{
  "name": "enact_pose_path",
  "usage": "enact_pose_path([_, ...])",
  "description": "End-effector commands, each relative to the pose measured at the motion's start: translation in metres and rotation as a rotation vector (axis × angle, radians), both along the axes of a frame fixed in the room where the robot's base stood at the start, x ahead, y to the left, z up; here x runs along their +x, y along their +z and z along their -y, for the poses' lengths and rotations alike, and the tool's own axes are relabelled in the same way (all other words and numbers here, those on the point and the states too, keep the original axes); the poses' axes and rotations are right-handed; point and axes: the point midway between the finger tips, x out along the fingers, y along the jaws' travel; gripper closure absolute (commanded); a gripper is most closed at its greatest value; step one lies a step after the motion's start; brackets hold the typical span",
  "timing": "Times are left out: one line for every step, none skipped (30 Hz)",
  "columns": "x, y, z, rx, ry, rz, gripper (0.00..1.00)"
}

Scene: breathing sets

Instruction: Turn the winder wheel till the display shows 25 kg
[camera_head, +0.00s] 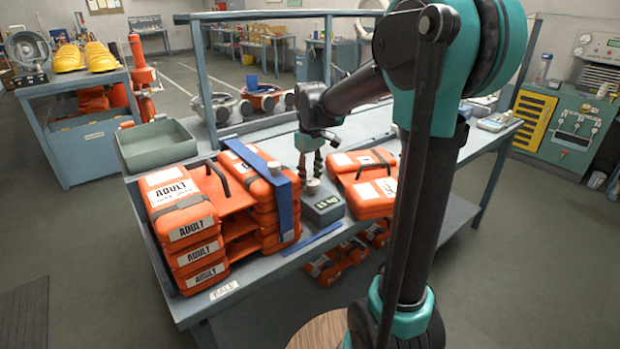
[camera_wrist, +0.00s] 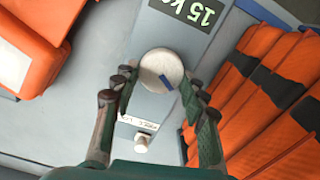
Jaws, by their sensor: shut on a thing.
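The winder is a grey box (camera_head: 325,212) on the bench between orange stacks. Its dark display (camera_wrist: 194,12) reads 15 kg in the wrist view. The pale round winder wheel (camera_wrist: 163,70) sits on top of the box, with a blue mark on its face. My gripper (camera_wrist: 158,82) comes down from above, its fingers on either side of the wheel and shut on it. In the head view my gripper (camera_head: 311,176) points down at the box, and the fingers partly hide the wheel. A small white knob (camera_wrist: 141,143) and a label (camera_wrist: 138,123) are nearer my palm.
A tall stack of orange ADULT cases (camera_head: 185,230) with a blue strap (camera_head: 286,205) stands close left of the box. More orange cases (camera_head: 370,200) lie close right. A grey-green tray (camera_head: 156,146) stands at the back left. The bench (camera_head: 262,272) has little free room around the box.

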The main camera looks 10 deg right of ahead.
Motion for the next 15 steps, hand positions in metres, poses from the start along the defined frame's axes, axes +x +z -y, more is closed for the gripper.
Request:
enact_pose_path([0.0003,0.0001,0.0002,0.000,-0.042,0.000,0.86])
enact_pose_path([0.0005,0.0001,0.0004,0.000,-0.071,0.000,0.86])
enact_pose_path([0.0006,0.0001,0.0005,0.000,-0.109,0.000,0.86])
enact_pose_path([0.0006,0.0001,0.0008,0.000,-0.138,0.000,0.86])
enact_pose_path([0.0007,0.0002,0.0008,0.000,-0.166,0.000,0.86])
enact_pose_path([0.0008,0.0001,0.0010,0.000,-0.205,0.000,0.86])
enact_pose_path([0.0009,0.0002,0.0012,0.000,-0.233,0.000,0.86])
enact_pose_path([0.0010,0.0002,0.0013,0.000,-0.262,0.000,0.86])
enact_pose_path([0.0011,0.0002,0.0016,0.000,-0.300,0.000,0.86])
enact_pose_path([0.0011,0.0002,0.0017,0.000,-0.328,0.000,0.86])
enact_pose_path([0.0012,0.0002,0.0019,0.000,-0.356,0.000,0.86])
enact_pose_path([0.0013,0.0002,0.0020,0.000,-0.392,0.000,0.86])
enact_pose_path([0.0013,0.0002,0.0022,0.000,-0.418,0.000,0.86])
enact_pose_path([0.0014,0.0002,0.0022,0.000,-0.445,0.000,0.86])
enact_pose_path([0.0014,0.0002,0.0025,0.000,-0.478,0.000,0.86])
